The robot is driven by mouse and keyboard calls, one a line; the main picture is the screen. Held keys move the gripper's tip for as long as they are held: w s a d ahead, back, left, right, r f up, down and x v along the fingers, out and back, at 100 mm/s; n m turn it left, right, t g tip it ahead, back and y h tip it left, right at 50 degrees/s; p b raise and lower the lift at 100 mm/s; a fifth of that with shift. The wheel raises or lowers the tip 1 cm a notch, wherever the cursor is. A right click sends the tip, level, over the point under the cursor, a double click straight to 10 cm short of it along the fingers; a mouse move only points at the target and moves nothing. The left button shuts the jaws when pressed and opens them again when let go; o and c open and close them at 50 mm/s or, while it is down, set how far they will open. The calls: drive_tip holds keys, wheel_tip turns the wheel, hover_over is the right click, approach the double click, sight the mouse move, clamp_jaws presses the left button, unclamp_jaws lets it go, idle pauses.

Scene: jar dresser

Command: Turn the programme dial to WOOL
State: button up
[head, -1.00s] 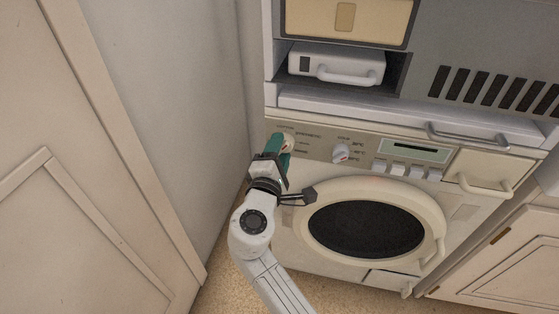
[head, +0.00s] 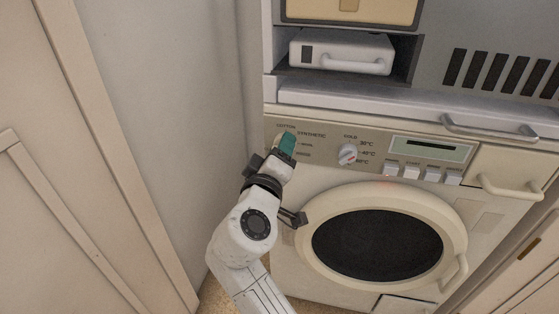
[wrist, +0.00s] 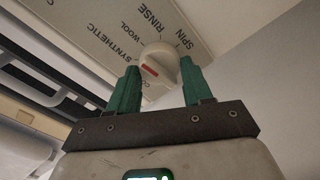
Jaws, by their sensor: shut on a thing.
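The programme dial (wrist: 158,58) is a round cream knob with a red mark on its face, in the upper middle of the wrist view. SYNTHETIC, WOOL, RINSE and SPIN are printed around it. The red mark is on the side near my gripper; I cannot tell which word the dial is set to. My gripper (wrist: 160,76) has one green finger on each side of the dial and is shut on it. In the head view, my gripper (head: 286,144) is at the panel's left end and hides most of the dial.
The washing machine's panel also carries a temperature dial (head: 348,154), a display (head: 428,149) and several white buttons (head: 411,172). The round door (head: 378,243) is below. A side wall (head: 200,110) stands close left of the machine. A drawer handle (head: 489,131) sticks out above the panel.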

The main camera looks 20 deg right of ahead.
drive_tip(key=shift+f+m+b, duration=0.15)
drive_tip(key=shift+m+b, duration=0.25)
drive_tip(key=shift+m, duration=0.3)
drive_tip(key=o, duration=1)
drive_tip(key=shift+o, duration=0.2)
drive_tip(key=p+v, duration=0.2)
drive_tip(key=v, duration=0.8)
drive_tip(key=shift+s+a, duration=0.2)
drive_tip(key=shift+s, duration=0.15)
